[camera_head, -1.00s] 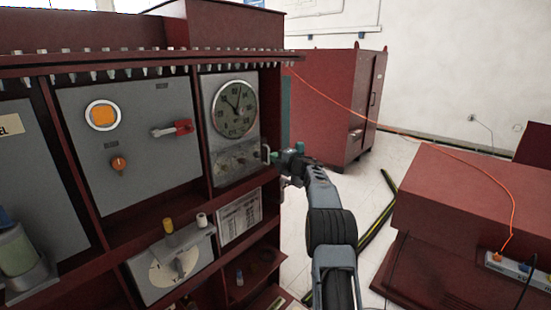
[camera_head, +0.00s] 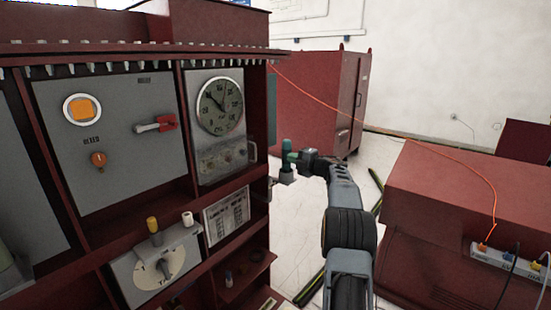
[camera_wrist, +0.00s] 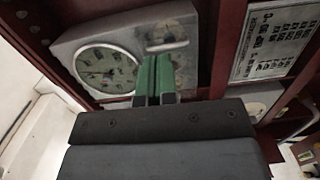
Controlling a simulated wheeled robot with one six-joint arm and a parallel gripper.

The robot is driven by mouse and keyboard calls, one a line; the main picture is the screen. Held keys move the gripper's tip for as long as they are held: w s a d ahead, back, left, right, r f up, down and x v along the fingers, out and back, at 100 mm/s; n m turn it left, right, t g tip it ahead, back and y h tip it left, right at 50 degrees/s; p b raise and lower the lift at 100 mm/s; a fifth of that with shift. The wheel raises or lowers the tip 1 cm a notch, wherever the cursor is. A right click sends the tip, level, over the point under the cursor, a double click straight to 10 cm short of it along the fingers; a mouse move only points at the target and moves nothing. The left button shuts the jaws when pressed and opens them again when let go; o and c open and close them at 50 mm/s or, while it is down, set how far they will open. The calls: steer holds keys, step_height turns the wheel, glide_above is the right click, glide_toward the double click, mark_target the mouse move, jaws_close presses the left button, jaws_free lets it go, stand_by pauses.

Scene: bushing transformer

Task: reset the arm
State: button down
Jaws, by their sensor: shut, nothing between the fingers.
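My gripper (camera_head: 287,158) is in the middle of the body camera view, just right of the red cabinet's (camera_head: 262,197) side edge. Its green fingers are together with nothing between them. In the wrist view my gripper (camera_wrist: 154,62) has its two green fingers side by side. They overlap the grey dial panel (camera_wrist: 190,40) behind them and hide part of it. I cannot tell the exact gap to the panel. My arm is bent, reaching up from the bottom of the body camera view.
A red locker (camera_head: 318,100) stands behind. A red box (camera_head: 450,190) with an orange cable is at right. White floor lies between.

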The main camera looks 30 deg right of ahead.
steer(key=s+d+f+m+g+h, duration=0.1)
steer(key=s+d+f+m+h, duration=0.1)
steer(key=d+f+m+h, duration=0.7)
steer(key=s+a+f+m+g+h, duration=0.1)
steer(key=s+a+m+g+h, duration=0.45)
steer(key=m, duration=0.45)
steer(key=s+a+m+g+y+p, duration=0.2)
steer(key=s+a+g+y, duration=0.4)
steer(key=s+a, duration=2.5)
steer(key=a+y+p, duration=0.1)
steer(key=a+y, duration=0.1)
steer(key=shift+a+m+g+y, duration=0.3)
steer(key=shift+a+g+y, duration=0.05)
steer(key=shift+a, duration=0.05)
steer(key=shift+r, duration=0.1)
